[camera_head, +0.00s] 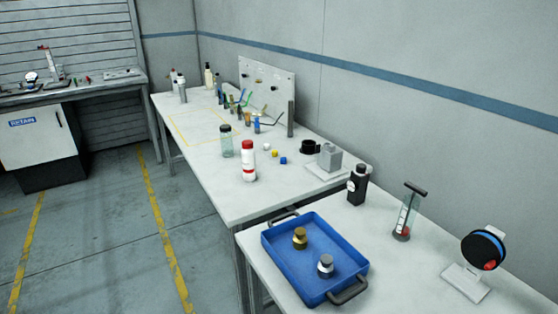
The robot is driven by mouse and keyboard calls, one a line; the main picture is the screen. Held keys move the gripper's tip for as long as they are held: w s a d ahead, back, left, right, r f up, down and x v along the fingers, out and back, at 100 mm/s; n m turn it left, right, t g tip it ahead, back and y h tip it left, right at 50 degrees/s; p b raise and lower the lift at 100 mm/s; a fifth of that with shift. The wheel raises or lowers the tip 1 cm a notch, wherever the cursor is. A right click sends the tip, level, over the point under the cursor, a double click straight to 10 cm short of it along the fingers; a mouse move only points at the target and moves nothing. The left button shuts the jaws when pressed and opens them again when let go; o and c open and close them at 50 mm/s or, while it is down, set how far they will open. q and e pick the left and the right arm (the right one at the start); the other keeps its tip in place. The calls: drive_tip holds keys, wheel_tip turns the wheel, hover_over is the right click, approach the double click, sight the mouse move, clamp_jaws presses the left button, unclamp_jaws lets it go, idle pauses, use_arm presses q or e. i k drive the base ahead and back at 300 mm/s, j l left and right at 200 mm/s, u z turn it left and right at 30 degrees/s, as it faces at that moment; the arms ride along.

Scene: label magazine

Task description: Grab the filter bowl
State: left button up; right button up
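No thing in view is plainly marked as the filter bowl, and I cannot tell for sure which one it is. A clear upright cylinder with a dark T-shaped top and red at its bottom (403,222) stands on the near table. A clear greenish jar with a dark lid (227,146) stands on the farther table. A brass-coloured piece (300,238) and a silver piece (325,266) stand apart in a blue tray (279,264). Neither of my grippers is in view.
A black bottle (357,186) and a disc on a stand (483,250) are on the near table. A red-and-white bottle (248,163), small cubes (283,160) and a grey block (329,157) are on the farther table. The floor at left is clear.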

sight(226, 138)
drive_tip(key=i+j, duration=0.3)
drive_tip(key=j, duration=0.15)
drive_tip(key=i+j, duration=0.25)
drive_tip(key=j, duration=0.2)
drive_tip(key=i+j, duration=0.3)
drive_tip(key=j, duration=0.15)
drive_tip(key=i+j, duration=0.3)
drive_tip(key=j, duration=0.15)
drive_tip(key=i+j, duration=0.3)
drive_tip(key=j, duration=0.15)
drive_tip(key=i+j, duration=0.25)
drive_tip(key=j, duration=0.25)
drive_tip(key=i+j, duration=0.3)
drive_tip(key=j, duration=0.15)
drive_tip(key=i+j, duration=0.3)
drive_tip(key=j, duration=0.15)
